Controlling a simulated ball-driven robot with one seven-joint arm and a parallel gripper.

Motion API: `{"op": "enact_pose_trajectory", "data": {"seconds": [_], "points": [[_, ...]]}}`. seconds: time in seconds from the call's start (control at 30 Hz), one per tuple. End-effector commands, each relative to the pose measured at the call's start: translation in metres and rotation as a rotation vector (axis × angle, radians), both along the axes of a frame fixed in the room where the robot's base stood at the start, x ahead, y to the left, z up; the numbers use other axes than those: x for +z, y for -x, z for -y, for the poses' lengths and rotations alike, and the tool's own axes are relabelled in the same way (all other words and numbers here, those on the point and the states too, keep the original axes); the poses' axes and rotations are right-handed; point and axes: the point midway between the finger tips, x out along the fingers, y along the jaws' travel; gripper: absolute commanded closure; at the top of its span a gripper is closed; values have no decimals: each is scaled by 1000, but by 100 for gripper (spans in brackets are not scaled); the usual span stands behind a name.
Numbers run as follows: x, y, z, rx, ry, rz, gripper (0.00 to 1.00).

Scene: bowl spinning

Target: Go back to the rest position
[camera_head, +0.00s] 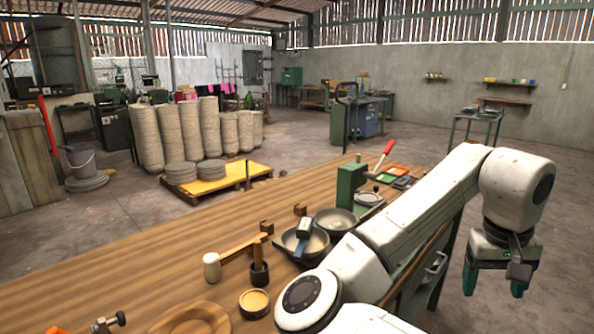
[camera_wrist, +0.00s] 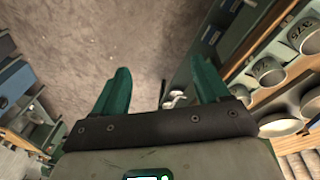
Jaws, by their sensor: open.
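My gripper (camera_head: 494,278) hangs at the right of the head view, beyond the right edge of the workbench and above the bare floor. Its green fingers point down and stand apart, with nothing between them. In the wrist view my gripper (camera_wrist: 158,92) shows the two green fingers spread, with brown floor between and beyond them. My white arm reaches from the bottom middle of the head view up and over to the right.
The wooden workbench (camera_head: 110,262) carries a mallet (camera_head: 213,265), dark bowls (camera_head: 336,221), a small round dish (camera_head: 254,301) and a green press (camera_head: 350,186). A yellow pallet (camera_head: 215,180) with grey discs stands behind. The floor right of the bench (camera_head: 565,250) is clear.

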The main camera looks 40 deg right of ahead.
Motion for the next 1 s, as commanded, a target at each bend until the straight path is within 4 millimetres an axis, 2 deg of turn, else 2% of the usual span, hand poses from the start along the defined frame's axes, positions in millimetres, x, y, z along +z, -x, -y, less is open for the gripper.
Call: {"op": "enact_pose_trajectory", "data": {"seconds": [0.27,0.4,0.57,0.77,0.87,1.0], "points": [[-9,-4,19,28,193,-50,25],[-17,-17,27,90,323,-68,25],[-33,-38,25,202,436,-69,25],[-71,-69,2,384,498,-48,25],[-97,-81,-18,483,492,-31,25],[-143,-89,-57,624,439,-8,25]]}}
